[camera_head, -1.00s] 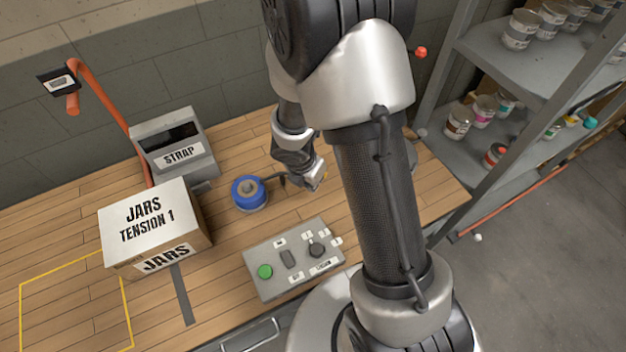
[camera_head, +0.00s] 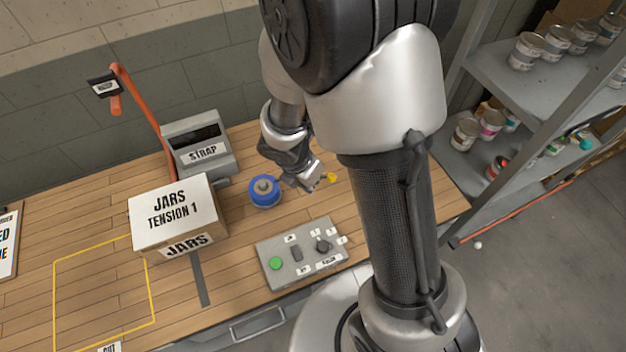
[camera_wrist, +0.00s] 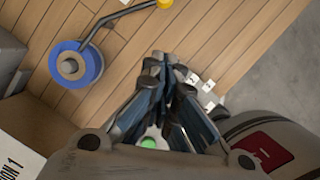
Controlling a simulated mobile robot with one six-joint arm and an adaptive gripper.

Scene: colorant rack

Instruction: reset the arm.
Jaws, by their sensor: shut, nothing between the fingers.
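My gripper (camera_head: 312,179) is above the wooden bench, just right of the blue spool, and looks empty. In the wrist view its fingers (camera_wrist: 168,62) are drawn together with nothing between them. Part of my arm stands in front of the right side of the bench and hides it.
The blue spool (camera_head: 264,192) stands on the bench (camera_head: 100,200), left of my gripper. A control box (camera_head: 300,254) with a green button lies nearer. A JARS carton (camera_head: 170,215) and a STRAP machine (camera_head: 200,145) stand left. A shelf rack (camera_head: 510,85) with cans stands right.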

